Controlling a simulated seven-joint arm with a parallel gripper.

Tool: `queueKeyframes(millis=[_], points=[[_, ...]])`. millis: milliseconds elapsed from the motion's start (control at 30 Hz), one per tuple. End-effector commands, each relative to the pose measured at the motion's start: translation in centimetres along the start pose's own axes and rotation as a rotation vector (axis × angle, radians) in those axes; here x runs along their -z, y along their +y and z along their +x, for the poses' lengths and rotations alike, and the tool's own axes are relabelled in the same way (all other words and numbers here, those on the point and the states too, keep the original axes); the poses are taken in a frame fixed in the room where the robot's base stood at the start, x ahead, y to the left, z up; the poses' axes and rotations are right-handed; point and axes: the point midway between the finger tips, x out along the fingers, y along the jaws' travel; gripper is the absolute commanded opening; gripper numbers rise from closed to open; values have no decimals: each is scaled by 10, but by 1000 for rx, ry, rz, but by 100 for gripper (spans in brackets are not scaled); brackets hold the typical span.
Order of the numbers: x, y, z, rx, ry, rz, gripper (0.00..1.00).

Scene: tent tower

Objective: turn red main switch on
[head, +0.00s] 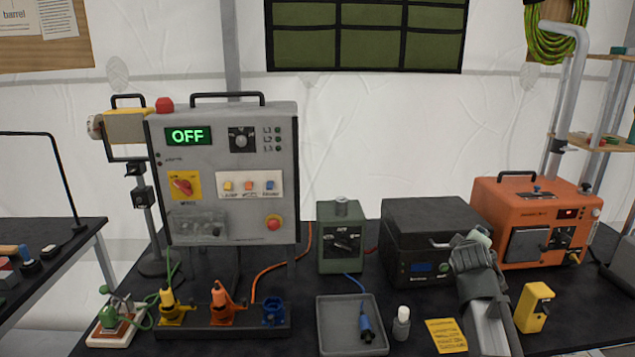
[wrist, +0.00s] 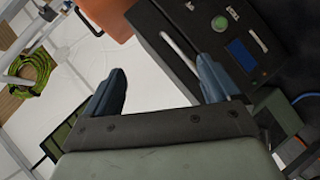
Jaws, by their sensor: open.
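The red main switch (head: 183,185) is a red rotary knob on a yellow plate, on the left of the grey control panel (head: 225,160) in the head view. The panel's green display (head: 188,136) reads OFF. My gripper (head: 470,240) is far to the right of the panel, in front of the dark box. In the wrist view my gripper (wrist: 160,90) is open, its two dark blue fingers wide apart with nothing held between them. The switch is not in the wrist view.
A dark box (head: 425,235) and an orange unit (head: 535,225) stand near my gripper. A green box (head: 340,237) and a grey tray (head: 322,330) lie between it and the panel. Coloured connectors (head: 222,305) stand in front of the panel. A yellow block (head: 534,307) is at right.

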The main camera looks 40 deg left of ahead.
Motion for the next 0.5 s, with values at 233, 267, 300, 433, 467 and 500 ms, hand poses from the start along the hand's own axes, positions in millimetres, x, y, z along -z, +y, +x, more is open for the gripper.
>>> queueKeyframes(millis=[233,267,300,433,467,500], points=[[104,-41,-16,-12,73,-230,89],[116,-46,-20,-15,82,-256,89],[132,-53,-24,-20,94,-293,89],[183,-76,-42,-40,133,-409,89],[196,-82,-46,-46,142,-436,89],[211,-89,-53,-53,155,-471,89]])
